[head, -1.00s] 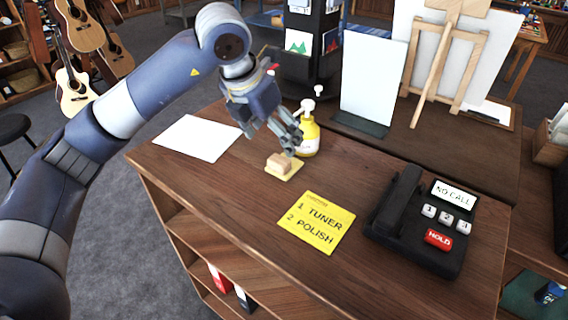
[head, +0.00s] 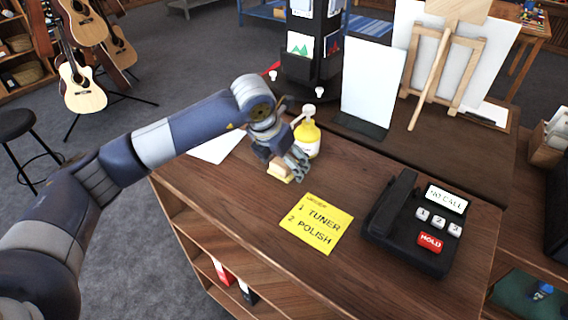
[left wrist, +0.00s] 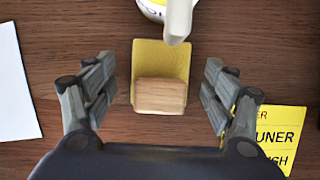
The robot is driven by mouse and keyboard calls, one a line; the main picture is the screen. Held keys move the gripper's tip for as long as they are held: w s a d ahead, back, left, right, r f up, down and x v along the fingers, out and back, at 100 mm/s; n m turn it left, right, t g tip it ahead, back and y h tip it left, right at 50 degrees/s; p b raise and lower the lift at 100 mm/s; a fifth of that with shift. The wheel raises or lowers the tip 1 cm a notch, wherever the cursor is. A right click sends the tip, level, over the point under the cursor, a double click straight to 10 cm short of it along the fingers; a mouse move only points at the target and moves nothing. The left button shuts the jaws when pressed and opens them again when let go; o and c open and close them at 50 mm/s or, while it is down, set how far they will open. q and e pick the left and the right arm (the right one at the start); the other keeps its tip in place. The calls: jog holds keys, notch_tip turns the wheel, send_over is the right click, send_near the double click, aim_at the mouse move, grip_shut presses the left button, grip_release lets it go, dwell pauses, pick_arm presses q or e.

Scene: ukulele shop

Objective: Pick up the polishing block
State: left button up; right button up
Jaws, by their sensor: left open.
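The polishing block is a small light-wood block (left wrist: 160,95) on a yellow pad or cloth (left wrist: 161,58), lying on the wooden counter. In the head view the block (head: 279,171) is partly hidden by my left gripper (head: 293,172). My left gripper is open and points down over the block. In the left wrist view its fingers (left wrist: 158,98) stand apart, one to each side of the block, with gaps between them and it. I cannot tell from the views whether the fingertips reach the counter. My right gripper is not in view.
A yellow pump bottle (head: 307,138) stands close behind the block. A yellow note (head: 316,223) reading "1 TUNER 2 POLISH" and a black phone (head: 412,225) lie to the right. A white sheet (head: 217,147) lies to the left. The counter front (head: 262,228) is clear.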

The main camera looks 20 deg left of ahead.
aim_at(282, 161)
pick_arm(q)
jog(key=shift+s, duration=0.1)
jog(key=c, duration=1.3)
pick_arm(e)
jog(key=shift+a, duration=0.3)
pick_arm(q)
jog(key=shift+o, duration=0.2)
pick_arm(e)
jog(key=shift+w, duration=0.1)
pick_arm(q)
jog(key=shift+r, duration=0.15)
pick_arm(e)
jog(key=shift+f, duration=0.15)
